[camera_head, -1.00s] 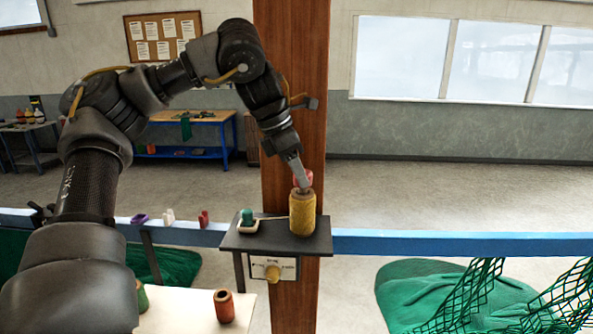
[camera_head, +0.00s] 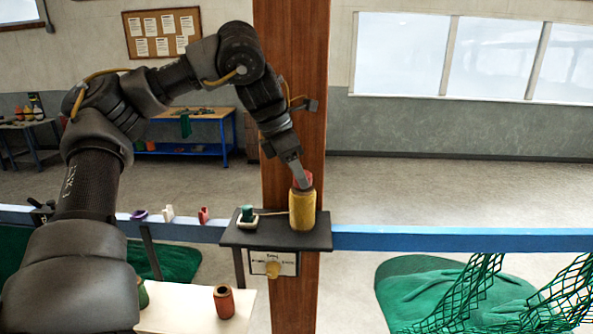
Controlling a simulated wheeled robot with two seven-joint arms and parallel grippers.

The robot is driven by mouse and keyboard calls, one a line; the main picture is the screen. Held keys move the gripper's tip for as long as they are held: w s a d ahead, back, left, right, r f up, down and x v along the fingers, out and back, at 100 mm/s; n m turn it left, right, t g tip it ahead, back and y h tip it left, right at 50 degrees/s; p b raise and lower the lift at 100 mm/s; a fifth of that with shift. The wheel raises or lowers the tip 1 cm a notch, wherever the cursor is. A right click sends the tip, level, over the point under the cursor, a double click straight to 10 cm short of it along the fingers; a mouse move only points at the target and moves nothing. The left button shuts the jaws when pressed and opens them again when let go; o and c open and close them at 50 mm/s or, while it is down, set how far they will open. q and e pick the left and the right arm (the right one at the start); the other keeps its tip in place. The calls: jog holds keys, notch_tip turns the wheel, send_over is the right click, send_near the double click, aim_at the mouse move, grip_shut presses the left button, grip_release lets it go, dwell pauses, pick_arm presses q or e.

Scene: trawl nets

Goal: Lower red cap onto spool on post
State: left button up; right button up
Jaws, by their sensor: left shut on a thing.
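A yellow spool (camera_head: 302,211) stands upright on the dark shelf (camera_head: 255,236) fixed to the wooden post (camera_head: 291,110). My left gripper (camera_head: 301,183) comes down from the upper left and is shut on the red cap (camera_head: 308,178). The cap is at the top of the spool, partly hidden behind the gripper fingers. I cannot tell whether the cap is fully seated. My right gripper is not in view.
A green-topped piece (camera_head: 247,215) sits in a small holder on the shelf's left. A blue rail (camera_head: 430,239) runs across. Green netting (camera_head: 470,295) hangs at right.

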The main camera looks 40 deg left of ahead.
pick_arm(q)
jog(key=o, duration=1)
jog(key=shift+o, duration=0.2)
jog(key=v, duration=1.1)
